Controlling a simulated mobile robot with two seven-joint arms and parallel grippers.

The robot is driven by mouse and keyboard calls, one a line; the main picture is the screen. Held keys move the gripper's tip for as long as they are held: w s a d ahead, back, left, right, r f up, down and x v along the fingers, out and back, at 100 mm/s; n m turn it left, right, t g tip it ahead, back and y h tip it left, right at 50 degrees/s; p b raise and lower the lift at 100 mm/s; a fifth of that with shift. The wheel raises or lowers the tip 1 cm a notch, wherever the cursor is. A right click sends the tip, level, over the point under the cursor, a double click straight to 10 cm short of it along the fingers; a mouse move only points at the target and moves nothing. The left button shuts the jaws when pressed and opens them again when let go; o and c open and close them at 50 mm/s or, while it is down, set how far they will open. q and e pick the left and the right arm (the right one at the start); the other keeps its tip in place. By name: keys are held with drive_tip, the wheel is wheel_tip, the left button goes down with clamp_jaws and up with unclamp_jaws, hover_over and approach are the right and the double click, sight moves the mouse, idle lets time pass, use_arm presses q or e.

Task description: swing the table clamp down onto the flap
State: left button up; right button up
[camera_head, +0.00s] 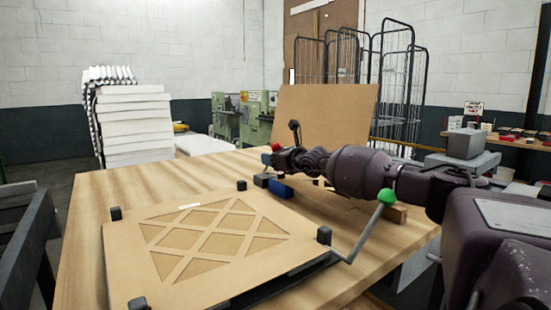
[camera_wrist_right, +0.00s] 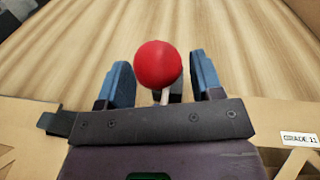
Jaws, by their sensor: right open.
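In the head view my right gripper (camera_head: 272,181) reaches in from the right over the table. It is open, and its blue fingers stand either side of a red ball knob (camera_head: 276,147). In the right wrist view the red knob (camera_wrist_right: 158,64) on a pale stem sits between the two spread blue fingers (camera_wrist_right: 162,85); contact cannot be told. A second lever with a green knob (camera_head: 387,196) rises at the front right corner of a flat cardboard panel with a lattice pattern (camera_head: 130,245). I cannot tell which part is the flap. My left gripper is out of view.
The wooden table (camera_head: 95,200) has bare room left of and behind the panel. Black corner blocks (camera_head: 116,213) stand around the panel. A brown upright board (camera_head: 325,115) stands behind my right arm. A white stack (camera_head: 135,125) stands at the back left.

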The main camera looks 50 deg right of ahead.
drive_tip(key=shift+s+r+p, duration=0.2)
drive_tip(key=shift+r+p, duration=0.1)
drive_tip(key=s+p, duration=0.1)
drive_tip(key=s+r+p, duration=0.1)
drive_tip(key=shift+s+a, duration=0.15)
drive_tip(key=shift+s, duration=0.15)
drive_tip(key=s+p, duration=0.1)
drive_tip(key=s, duration=0.1)
drive_tip(key=s+p, duration=0.1)
drive_tip(key=s, duration=0.1)
drive_tip(key=s+p, duration=0.2)
drive_tip(key=shift+s+a+f, duration=0.2)
drive_tip(key=shift+s+a, duration=0.1)
drive_tip(key=shift+a, duration=0.1)
drive_tip(key=shift+s+a+f, duration=0.1)
drive_tip(key=shift+s+f, duration=0.05)
drive_tip(key=shift+s, duration=0.45)
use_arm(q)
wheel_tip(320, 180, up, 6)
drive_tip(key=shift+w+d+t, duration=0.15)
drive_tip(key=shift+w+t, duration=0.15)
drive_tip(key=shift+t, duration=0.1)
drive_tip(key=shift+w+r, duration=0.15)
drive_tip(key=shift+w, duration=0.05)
